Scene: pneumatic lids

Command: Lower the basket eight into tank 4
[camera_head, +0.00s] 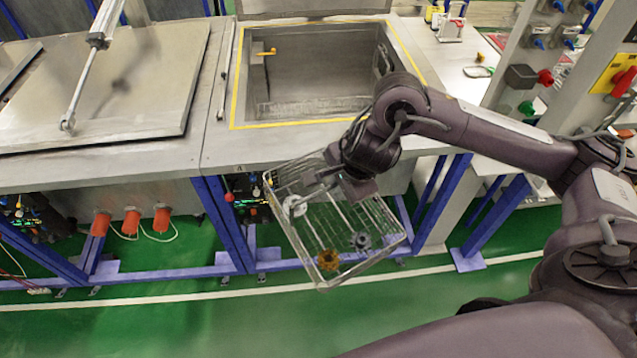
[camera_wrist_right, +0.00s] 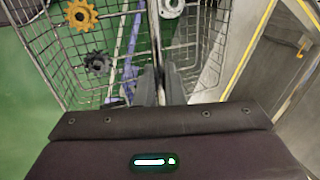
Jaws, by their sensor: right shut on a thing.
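A wire basket (camera_head: 358,222) hangs tilted in the air in front of the bench, over the green floor. It holds a yellow-brown gear (camera_head: 328,260), a dark gear (camera_head: 361,241) and a pale round flanged part (camera_head: 295,206). My right gripper (camera_head: 335,178) is shut on the basket's upper part; in the right wrist view its fingers (camera_wrist_right: 160,85) close on a bar of the basket (camera_wrist_right: 40,45). The open tank (camera_head: 310,75) with a yellow border lies behind the basket, its inside looking empty apart from a grating at the bottom. My left gripper is out of view.
A closed metal lid (camera_head: 130,85) with a pneumatic cylinder (camera_head: 90,60) covers the tank at left. The open tank's raised lid (camera_head: 310,6) stands behind it. A control panel (camera_head: 550,60) with red and green knobs is at right. Orange plugs (camera_head: 131,222) hang below the bench.

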